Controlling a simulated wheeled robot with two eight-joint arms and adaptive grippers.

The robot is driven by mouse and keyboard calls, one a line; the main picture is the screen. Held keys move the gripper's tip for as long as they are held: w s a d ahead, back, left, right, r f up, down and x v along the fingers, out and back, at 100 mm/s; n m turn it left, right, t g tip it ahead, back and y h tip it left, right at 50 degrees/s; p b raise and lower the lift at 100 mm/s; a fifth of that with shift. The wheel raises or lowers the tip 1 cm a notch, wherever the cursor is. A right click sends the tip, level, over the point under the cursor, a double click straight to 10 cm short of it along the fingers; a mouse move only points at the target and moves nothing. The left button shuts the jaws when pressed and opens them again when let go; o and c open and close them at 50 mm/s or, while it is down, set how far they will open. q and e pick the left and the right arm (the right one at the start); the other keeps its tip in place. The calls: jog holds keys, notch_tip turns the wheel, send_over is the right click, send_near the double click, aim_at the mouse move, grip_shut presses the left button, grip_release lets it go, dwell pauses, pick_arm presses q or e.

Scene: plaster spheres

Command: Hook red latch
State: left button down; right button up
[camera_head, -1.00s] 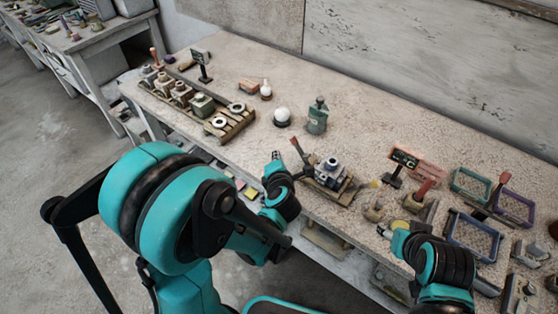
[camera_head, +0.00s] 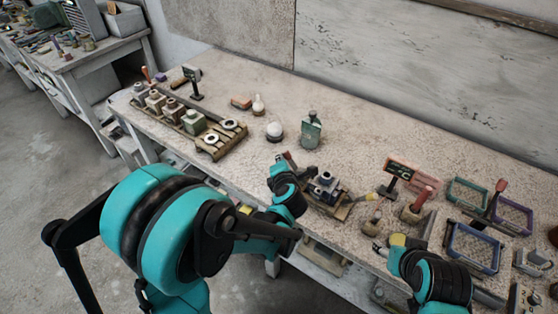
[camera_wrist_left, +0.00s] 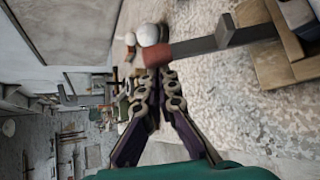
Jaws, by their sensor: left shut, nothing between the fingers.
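A lever with a red end (camera_wrist_left: 172,52) and a dark bar shows close in the left wrist view; its bar runs right to a wooden base (camera_wrist_left: 275,65). My left gripper (camera_wrist_left: 154,76) is shut and empty, its tips just beside and below the red end; I cannot tell if they touch. In the head view my left gripper (camera_head: 278,160) is at the left side of the grey block fixture (camera_head: 325,184) on a wooden pallet (camera_head: 338,212), and mostly hides the lever. My right gripper (camera_head: 380,248) is near the table's front edge; its fingers are too small to read.
A green bottle (camera_head: 311,132) and a white sphere (camera_head: 274,130) stand behind my left gripper. A pallet with blocks and rings (camera_head: 213,146) lies left. Right are a small sign (camera_head: 401,169), a red-handled tool (camera_head: 421,199) and coloured frames (camera_head: 472,250).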

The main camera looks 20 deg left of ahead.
pick_arm(q)
jog(key=shift+d+r, duration=0.1)
jog(key=shift+d, duration=0.05)
jog(key=shift+s+d+r, duration=0.1)
jog(key=shift+d+r, duration=0.05)
jog(key=shift+d, duration=0.1)
jog(key=d+r, duration=0.1)
jog(key=s+d+p, duration=0.1)
jog(key=d, duration=0.1)
jog(key=shift+r, duration=0.4)
jog(key=d, duration=0.1)
jog(key=s+d, duration=0.1)
jog(key=d, duration=0.1)
jog(key=shift+s+d+r, duration=0.15)
jog(key=shift+r, duration=0.1)
jog(key=shift+d, duration=0.15)
dwell(0.4)
